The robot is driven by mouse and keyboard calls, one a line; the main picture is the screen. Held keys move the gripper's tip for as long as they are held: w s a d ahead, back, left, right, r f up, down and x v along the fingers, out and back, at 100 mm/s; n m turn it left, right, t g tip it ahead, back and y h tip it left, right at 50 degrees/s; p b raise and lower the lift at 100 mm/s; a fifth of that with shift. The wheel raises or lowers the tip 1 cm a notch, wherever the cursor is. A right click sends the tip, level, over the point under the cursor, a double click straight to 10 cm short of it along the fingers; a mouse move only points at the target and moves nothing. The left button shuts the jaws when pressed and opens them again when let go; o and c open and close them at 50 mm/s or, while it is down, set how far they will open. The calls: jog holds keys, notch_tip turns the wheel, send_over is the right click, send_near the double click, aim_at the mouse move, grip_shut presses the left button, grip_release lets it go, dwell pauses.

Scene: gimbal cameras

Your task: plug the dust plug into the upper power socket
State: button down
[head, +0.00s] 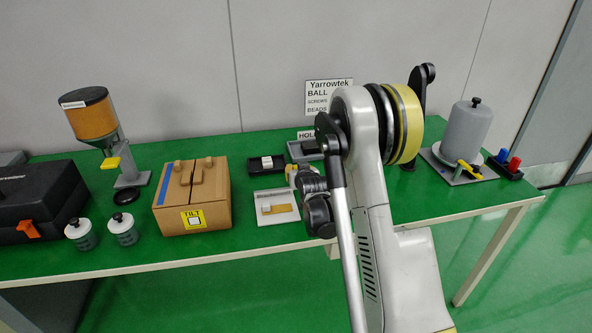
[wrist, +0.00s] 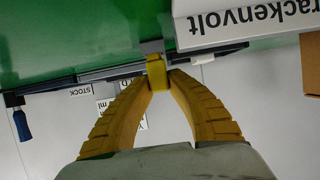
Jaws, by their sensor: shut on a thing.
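My gripper (wrist: 157,82) has two ribbed yellow fingers, closed together at the tips in the wrist view. They are shut on a small yellow piece, which I take as the dust plug (wrist: 156,72). A grey part (wrist: 152,47) shows just beyond it; whether they are joined I cannot tell. A white box (wrist: 240,22) lettered "rackenvolt", upside down, stands to the right of the fingertips. I cannot make out the upper power socket in either view. In the head view my arm hides most of the gripper.
A cardboard box (head: 191,200) marked "TILT" stands on the green table (head: 130,258), left of my arm. A white plate (head: 285,217) lies between them. A hopper (head: 93,115), a black case (head: 35,203) and white-lidded jars stand left. A grey cylinder (head: 466,133) stands right.

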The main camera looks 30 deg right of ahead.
aim_at(296, 167)
jog(key=shift+r+p, duration=0.55)
jog(key=shift+r, duration=0.4)
jog(key=shift+r+p, duration=0.8)
jog(key=shift+r, duration=0.55)
